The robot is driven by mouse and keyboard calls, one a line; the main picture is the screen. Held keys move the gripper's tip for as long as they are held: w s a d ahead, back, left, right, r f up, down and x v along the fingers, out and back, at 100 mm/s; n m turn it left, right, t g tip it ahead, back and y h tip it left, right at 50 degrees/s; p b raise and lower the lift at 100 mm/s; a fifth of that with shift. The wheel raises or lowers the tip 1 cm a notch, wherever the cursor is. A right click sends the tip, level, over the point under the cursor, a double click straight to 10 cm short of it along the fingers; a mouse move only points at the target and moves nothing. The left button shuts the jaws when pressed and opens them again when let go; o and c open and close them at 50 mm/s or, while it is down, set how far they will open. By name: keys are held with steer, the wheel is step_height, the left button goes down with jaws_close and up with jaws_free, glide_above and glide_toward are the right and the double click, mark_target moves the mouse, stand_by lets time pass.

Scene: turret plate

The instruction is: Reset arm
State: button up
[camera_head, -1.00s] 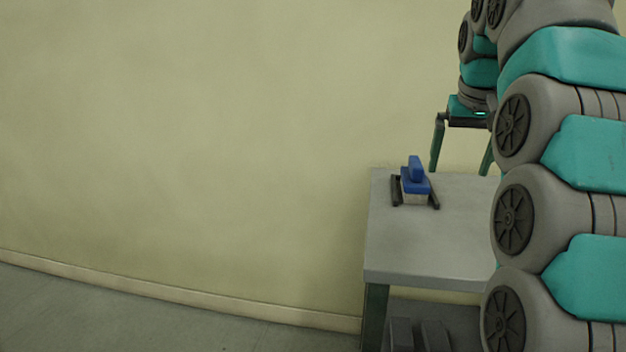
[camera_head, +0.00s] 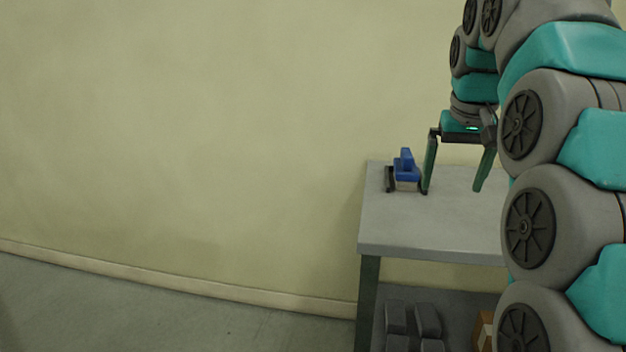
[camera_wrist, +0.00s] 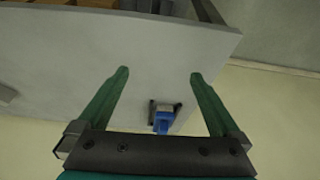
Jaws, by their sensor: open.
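My gripper (camera_head: 455,188) is open and empty, its two green fingers spread apart and pointing down above the grey table. It also shows in the wrist view (camera_wrist: 158,78), with bare tabletop between the fingertips. A blue-topped block with a pale lower part (camera_head: 405,168) sits between dark rails on the table, left of my gripper in the head view. In the wrist view the blue part (camera_wrist: 163,120) lies between the fingers, nearer the palm. My left finger overlaps the right edge of the rails in the head view; I cannot tell contact from this.
The grey table (camera_head: 430,235) stands near a pale wall (camera_head: 180,130). Its lower shelf holds several dark grey blocks (camera_head: 428,320) and a brown box (camera_head: 484,330), partly hidden by my arm. The floor (camera_head: 150,315) to the left is clear.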

steer(key=s+a+f+n+g, duration=0.1)
steer(key=s+a+f, duration=0.3)
steer(key=s+f, duration=1.1)
steer(key=s+a+f+g, duration=0.4)
steer(key=s+a+f, duration=0.1)
steer(key=s+f, duration=1.1)
steer(key=shift+s+a+n+g+y, duration=0.3)
steer(key=shift+s+n+y, duration=0.1)
steer(key=shift+s, duration=0.85)
